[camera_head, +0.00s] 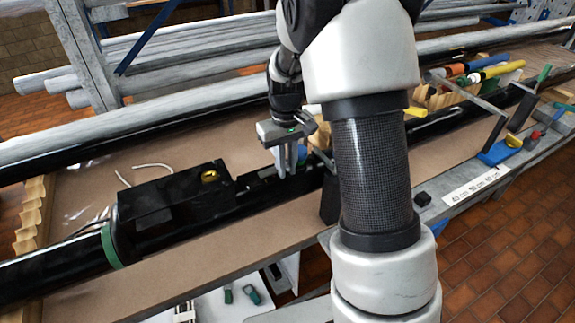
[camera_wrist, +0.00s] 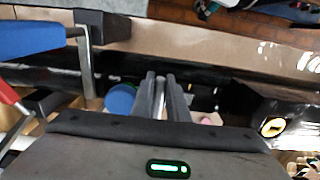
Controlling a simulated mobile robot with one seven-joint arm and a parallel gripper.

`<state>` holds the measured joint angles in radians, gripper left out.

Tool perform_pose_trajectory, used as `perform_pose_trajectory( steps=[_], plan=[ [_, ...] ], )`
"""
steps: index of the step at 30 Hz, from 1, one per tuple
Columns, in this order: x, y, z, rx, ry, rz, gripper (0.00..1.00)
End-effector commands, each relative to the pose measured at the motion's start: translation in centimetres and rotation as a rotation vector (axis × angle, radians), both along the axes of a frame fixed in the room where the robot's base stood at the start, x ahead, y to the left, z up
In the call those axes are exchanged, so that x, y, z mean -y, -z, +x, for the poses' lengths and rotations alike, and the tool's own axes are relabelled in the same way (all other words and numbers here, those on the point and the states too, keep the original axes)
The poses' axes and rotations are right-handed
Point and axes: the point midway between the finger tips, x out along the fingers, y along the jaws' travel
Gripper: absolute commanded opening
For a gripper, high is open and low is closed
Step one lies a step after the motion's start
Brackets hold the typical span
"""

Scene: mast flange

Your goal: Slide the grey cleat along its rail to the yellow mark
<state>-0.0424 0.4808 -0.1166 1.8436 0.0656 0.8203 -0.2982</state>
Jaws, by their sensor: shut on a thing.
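My gripper (camera_head: 290,168) is low over the black mast and points down at its upper side, just right of the black box. In the wrist view its two dark fingers (camera_wrist: 163,98) are closed on a narrow light-grey piece (camera_wrist: 159,100), which looks like the grey cleat; the fingers hide most of it. The rail under it is dark and hard to make out. I cannot clearly see a yellow mark on the rail. A round yellow-rimmed spot (camera_head: 210,176) is on the black box, and it also shows in the wrist view (camera_wrist: 273,127).
The black box (camera_head: 165,205) sits on the mast, left of my gripper, near a green band (camera_head: 110,247). Clamp stands (camera_head: 329,200) rise close on the right. A wooden rack of coloured tools (camera_head: 440,98) is behind. The brown bench top (camera_head: 215,262) is bare in front.

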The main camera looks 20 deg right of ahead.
Motion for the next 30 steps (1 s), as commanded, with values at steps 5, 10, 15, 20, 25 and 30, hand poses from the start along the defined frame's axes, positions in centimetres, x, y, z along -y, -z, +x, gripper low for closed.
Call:
perform_pose_trajectory(
  steps=[5, 10, 15, 20, 25, 30],
  plan=[
    [-0.8, -0.4, 0.3, 0.013, -0.003, 0.005, 0.00],
    [-1.4, -0.4, 0.2, 0.011, -0.005, 0.009, 0.00],
    [-1.7, -0.3, 0.2, 0.009, -0.008, 0.012, 0.00],
    [-1.8, -0.3, 0.1, 0.007, -0.010, 0.013, 0.29],
    [-1.6, -0.2, 0.0, 0.005, -0.008, 0.011, 0.58],
    [-1.4, -0.1, -0.1, 0.002, -0.006, 0.009, 0.86]
  ],
)
